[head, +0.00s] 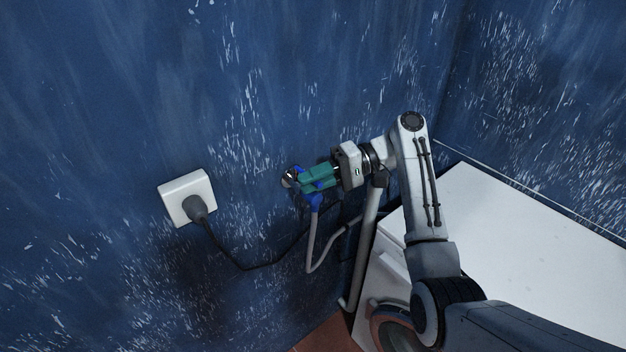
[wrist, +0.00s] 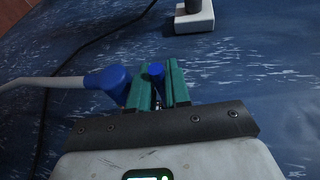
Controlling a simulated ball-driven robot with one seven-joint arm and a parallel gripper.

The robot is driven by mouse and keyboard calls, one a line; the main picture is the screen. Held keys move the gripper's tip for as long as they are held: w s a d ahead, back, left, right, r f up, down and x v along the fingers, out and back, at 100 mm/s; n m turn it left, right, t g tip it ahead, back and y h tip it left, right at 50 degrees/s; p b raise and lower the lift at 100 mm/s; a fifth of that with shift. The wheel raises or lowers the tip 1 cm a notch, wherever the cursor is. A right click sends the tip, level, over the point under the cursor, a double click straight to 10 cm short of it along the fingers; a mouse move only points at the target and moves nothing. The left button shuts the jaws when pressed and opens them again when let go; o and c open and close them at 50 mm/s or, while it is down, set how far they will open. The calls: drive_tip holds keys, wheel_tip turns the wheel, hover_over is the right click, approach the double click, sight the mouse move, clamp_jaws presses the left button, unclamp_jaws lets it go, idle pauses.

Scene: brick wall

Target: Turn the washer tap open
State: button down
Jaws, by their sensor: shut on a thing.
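The washer tap (head: 288,179) sticks out from the blue wall left of my gripper in the head view, its metal end partly showing. My gripper (head: 316,178) has green fingers and reaches in from the right, shut on the tap's blue handle. In the wrist view the blue handle (wrist: 156,70) shows between the two green fingers of my gripper (wrist: 158,88). A blue hose connector (wrist: 108,82) with a grey hose (wrist: 38,82) sits just left of the fingers. The fingers hide much of the tap body.
A white wall socket (head: 187,197) with a black plug and cable is left of the tap. The grey hose (head: 312,240) hangs below the tap, near a grey pipe (head: 366,235). A white washing machine (head: 520,235) stands at the right.

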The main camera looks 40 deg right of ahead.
drive_tip(key=shift+f, duration=0.1)
drive_tip(key=c, duration=1.2)
unclamp_jaws()
drive_tip(key=shift+o, duration=0.2)
drive_tip(key=shift+t, duration=0.3)
